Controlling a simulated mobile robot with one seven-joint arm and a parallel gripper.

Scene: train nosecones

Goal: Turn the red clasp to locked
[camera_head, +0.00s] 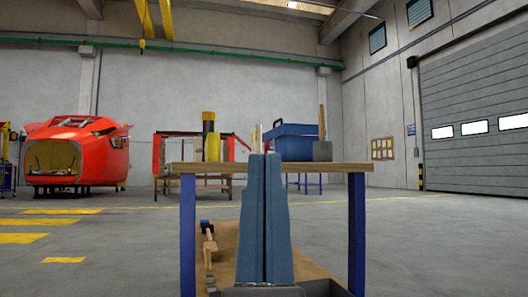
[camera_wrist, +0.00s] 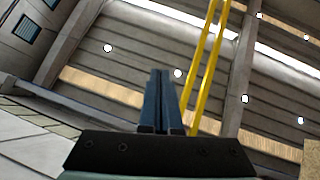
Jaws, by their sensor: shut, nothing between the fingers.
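No red clasp can be made out in either view. A blue toolbox (camera_head: 292,143) with a dark handle stands on the workbench (camera_head: 340,167), partly hidden by my gripper. My gripper (camera_head: 264,156) points up in front of the bench in the head view, its blue-grey fingers pressed together with nothing between them. In the wrist view the shut fingertips (camera_wrist: 160,72) point at the ceiling, touching nothing.
A yellow and black cylinder (camera_head: 210,140) stands left on the bench, a wooden-handled mallet (camera_head: 322,145) right. A lower shelf (camera_head: 225,240) holds a wooden-handled tool (camera_head: 209,245). A red train nosecone (camera_head: 112,155) stands far left. The floor at right is clear.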

